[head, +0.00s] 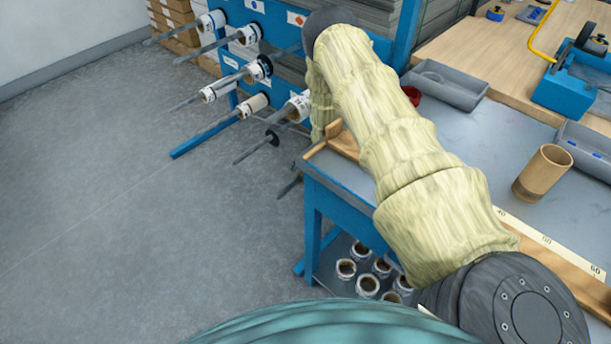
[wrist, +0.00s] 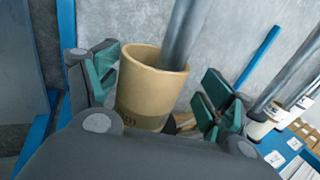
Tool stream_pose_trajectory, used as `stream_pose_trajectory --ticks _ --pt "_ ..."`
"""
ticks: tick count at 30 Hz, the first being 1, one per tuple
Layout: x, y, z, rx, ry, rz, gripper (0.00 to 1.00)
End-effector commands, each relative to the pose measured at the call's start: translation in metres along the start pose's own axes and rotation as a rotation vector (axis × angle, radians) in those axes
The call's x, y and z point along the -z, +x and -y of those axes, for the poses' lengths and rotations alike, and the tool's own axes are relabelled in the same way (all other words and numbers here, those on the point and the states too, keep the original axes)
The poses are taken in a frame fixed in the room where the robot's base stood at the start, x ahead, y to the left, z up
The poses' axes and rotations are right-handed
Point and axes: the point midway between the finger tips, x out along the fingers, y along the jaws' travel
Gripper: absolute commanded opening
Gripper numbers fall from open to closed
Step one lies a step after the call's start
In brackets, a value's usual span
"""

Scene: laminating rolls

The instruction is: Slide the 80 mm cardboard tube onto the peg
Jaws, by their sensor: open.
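In the wrist view a tan cardboard tube (wrist: 140,88) with a dark printed mark low on its side sits between the fingers of my gripper (wrist: 160,95). A grey peg (wrist: 186,28) runs into the tube's open mouth, so the tube is around the peg. The green finger pads stand apart, with a clear gap on the right side and a smaller one on the left. The tube's lower end is partly hidden by my gripper. In the head view my arm hides the gripper and this tube.
A blue rack (head: 278,32) holds several pegs, some with white-wrapped rolls (head: 254,104). Another cardboard tube (head: 543,172) stands on the grey bench (head: 470,133) beside a ruler strip (head: 548,241). Several rolls (head: 367,285) stand on the bench's lower shelf. The floor at left is clear.

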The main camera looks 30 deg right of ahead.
Motion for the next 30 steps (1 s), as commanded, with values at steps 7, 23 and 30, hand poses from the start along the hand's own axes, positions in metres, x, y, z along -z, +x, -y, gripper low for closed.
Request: stream_pose_trajectory --ticks 7,23,30 --pt "0.0 -0.002 0.0 0.0 0.001 0.0 0.81" --pt "0.001 -0.059 0.001 0.001 0.003 0.0 0.81" --pt "0.0 -0.073 0.001 0.001 0.001 0.0 0.81"
